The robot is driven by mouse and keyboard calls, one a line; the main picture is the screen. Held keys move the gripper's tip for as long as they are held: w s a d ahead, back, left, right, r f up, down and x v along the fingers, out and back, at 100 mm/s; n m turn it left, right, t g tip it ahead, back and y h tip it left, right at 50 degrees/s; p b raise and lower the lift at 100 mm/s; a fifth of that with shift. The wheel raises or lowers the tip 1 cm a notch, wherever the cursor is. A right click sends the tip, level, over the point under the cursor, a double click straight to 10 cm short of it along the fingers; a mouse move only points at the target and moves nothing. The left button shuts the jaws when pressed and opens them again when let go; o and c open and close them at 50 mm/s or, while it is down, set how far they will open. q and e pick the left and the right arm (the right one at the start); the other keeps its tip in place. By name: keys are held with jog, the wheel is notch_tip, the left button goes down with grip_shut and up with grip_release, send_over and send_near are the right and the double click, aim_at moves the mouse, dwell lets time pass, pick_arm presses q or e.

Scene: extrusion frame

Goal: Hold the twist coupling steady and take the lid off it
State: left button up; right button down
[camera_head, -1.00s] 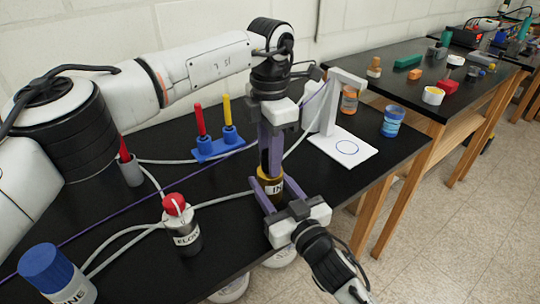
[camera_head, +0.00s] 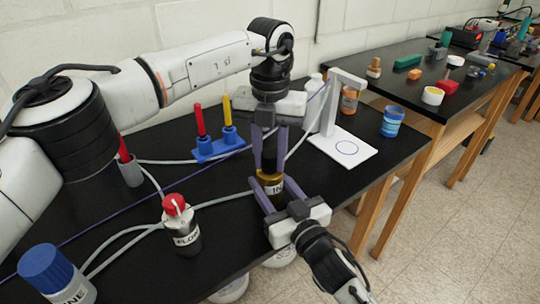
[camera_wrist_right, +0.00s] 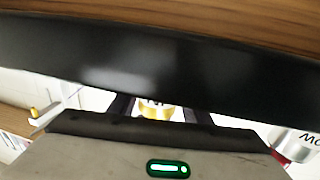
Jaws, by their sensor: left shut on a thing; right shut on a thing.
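The twist coupling (camera_head: 269,186) stands upright near the front edge of the black bench, an amber-yellow body with a white label partly reading "IN". Its dark lid (camera_head: 269,158) shows above the body; I cannot tell whether there is a gap between them. My left gripper (camera_head: 269,163) points down from above, its purple fingers shut on the lid. My right gripper (camera_head: 269,190) comes from the front right, its fingers shut around the body. In the right wrist view, a yellow and white part of the coupling (camera_wrist_right: 155,111) shows, mostly hidden by dark shapes.
A red-capped bottle (camera_head: 181,226) and a blue-capped container (camera_head: 57,274) stand to the left. A blue rack (camera_head: 218,149) with red and yellow sticks is behind. A white stand (camera_head: 345,147) and blue jar (camera_head: 392,121) are to the right. Grey hoses cross the bench.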

aim_at(270, 153)
pick_arm(q)
jog(key=shift+r, duration=0.15)
jog(key=shift+r, duration=0.95)
jog(key=shift+r, duration=2)
pick_arm(e)
jog(key=c, duration=0.9)
grip_release()
